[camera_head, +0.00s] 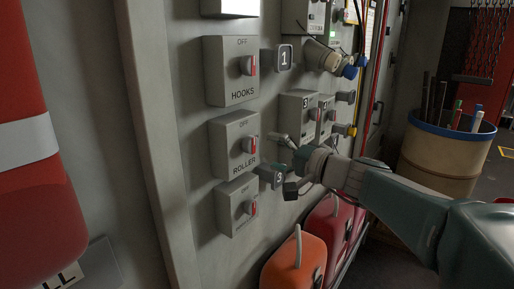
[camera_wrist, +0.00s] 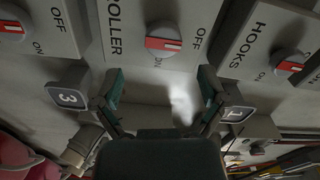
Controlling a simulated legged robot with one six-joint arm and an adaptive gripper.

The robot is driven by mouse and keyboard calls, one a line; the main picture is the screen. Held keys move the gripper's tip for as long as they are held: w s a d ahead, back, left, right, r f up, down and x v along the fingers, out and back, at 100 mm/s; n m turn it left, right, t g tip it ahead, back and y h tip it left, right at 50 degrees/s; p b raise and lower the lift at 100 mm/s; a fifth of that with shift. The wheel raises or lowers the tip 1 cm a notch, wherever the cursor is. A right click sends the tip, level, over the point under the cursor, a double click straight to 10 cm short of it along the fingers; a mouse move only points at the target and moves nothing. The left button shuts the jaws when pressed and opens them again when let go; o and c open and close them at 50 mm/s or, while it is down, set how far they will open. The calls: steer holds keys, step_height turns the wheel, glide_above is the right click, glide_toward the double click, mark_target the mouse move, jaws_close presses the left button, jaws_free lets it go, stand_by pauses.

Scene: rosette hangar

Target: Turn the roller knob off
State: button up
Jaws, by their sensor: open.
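The roller knob (camera_head: 248,145) is a round grey knob with a red mark on the grey box (camera_head: 226,133) labelled ROLLER, between the HOOKS box and a lower box. In the wrist view, the roller knob (camera_wrist: 163,38) is ahead of the fingers, with its red mark on the side by the word ON; OFF is printed to its right. My gripper (camera_head: 284,151) is just right of the roller box in the head view. In the wrist view, my gripper (camera_wrist: 160,78) is open and empty, its fingertips on either side below the knob, apart from it.
The HOOKS knob (camera_head: 248,66) is above and another knob (camera_head: 249,207) below. Number plates 1 (camera_head: 284,57) and 3 (camera_head: 271,177) jut out near my gripper. Plugs and cables (camera_head: 328,58) are farther along the wall. Red and orange canisters (camera_head: 294,262) stand below.

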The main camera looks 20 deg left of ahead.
steer(key=v, duration=0.6)
steer(key=shift+s+f, duration=0.1)
steer(key=shift+s, duration=0.05)
steer(key=s+d+f+n+h, duration=0.1)
steer(key=s+d+f+h, duration=0.7)
steer(key=s+d+f, duration=0.1)
steer(key=s+d+f+n+g+h, duration=0.1)
steer(key=s+d+f+h, duration=0.7)
steer(key=s+d, duration=0.4)
steer(key=shift+s+f+h, duration=0.3)
steer(key=shift+s+f, duration=0.2)
steer(key=shift+s, duration=0.55)
